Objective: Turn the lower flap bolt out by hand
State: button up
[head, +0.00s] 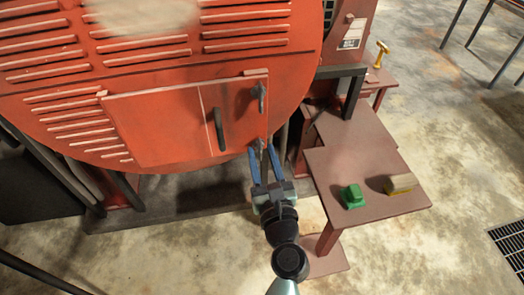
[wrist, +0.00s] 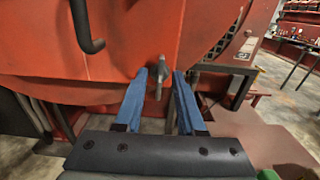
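The flap (head: 160,125) is a red panel on the big round red engine cover, shut flat in the head view. The upper flap bolt (head: 261,96), a grey lever, is at its upper right. The lower flap bolt (head: 262,146) is at its lower right corner; the wrist view shows it as a grey metal piece (wrist: 160,78). My gripper (head: 263,152) is open, its blue fingertips (wrist: 160,76) on either side of the lower bolt, with a visible gap on each side. How deep the bolt sits between the fingers I cannot tell.
A dark flap handle (head: 220,130) stands out left of the bolts; it also shows in the wrist view (wrist: 84,28). A brown table (head: 365,165) right of my gripper bears a green object (head: 352,196) and a tan-yellow block (head: 400,183). Dark pipes run beneath the cover.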

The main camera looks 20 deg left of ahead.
jog(key=shift+w+a, duration=0.15)
jog(key=shift+w, duration=0.15)
grip_shut()
